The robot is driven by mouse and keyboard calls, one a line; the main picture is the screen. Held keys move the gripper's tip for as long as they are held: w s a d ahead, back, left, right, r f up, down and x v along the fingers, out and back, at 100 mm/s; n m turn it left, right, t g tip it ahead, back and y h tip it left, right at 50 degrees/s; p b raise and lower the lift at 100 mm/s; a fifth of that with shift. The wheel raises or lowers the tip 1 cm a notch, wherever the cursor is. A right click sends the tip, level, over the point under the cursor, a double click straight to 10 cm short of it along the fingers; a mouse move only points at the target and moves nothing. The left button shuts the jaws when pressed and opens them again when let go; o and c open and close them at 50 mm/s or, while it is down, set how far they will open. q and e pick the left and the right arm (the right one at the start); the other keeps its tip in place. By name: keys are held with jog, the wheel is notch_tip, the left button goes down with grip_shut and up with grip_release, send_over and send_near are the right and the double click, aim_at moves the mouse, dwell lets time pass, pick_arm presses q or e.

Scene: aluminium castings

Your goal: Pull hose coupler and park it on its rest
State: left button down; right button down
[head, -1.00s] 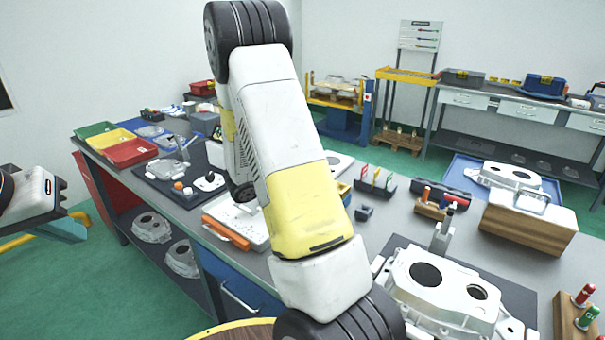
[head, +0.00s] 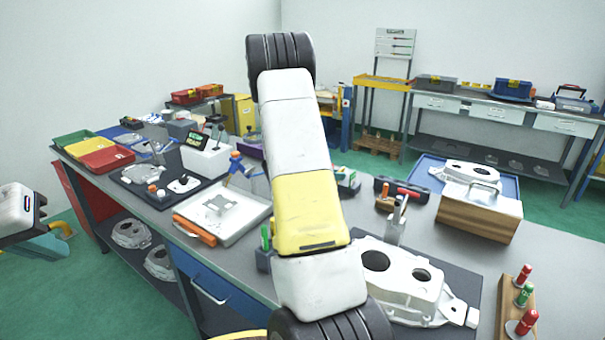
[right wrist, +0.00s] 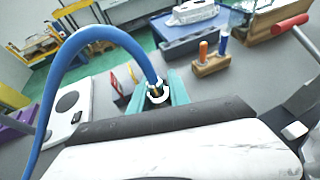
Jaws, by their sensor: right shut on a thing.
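In the right wrist view, the teal fingers of my right gripper (right wrist: 160,93) are shut on the hose coupler (right wrist: 157,91), a small piece with a dark and brass-coloured end. A blue hose (right wrist: 98,33) rises from it and arches to the left. In the head view my own right arm hides that gripper and the coupler. A blue part (head: 236,168) beside the arm there may be the hose; I cannot tell. My left gripper (head: 48,246) is at the far left, away from the bench, its jaw opening unclear. I cannot pick out the coupler's rest.
The grey bench (head: 560,262) carries a white casting (head: 392,262) on a dark mat, a wooden box (head: 480,215), a white tray (head: 222,207) and a peg block (head: 515,305). Coloured bins (head: 108,158) stand at its left end. Bare bench top lies at right.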

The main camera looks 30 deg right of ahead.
jog(key=shift+f, duration=2.9)
jog(key=shift+f, duration=0.85)
jog(key=shift+r, duration=0.1)
jog(key=shift+r, duration=0.45)
jog(key=shift+f, duration=0.55)
dwell(1.0)
jog(key=c, duration=1.1)
grip_release()
jog(key=shift+c, duration=0.2)
jog(key=shift+a, duration=0.1)
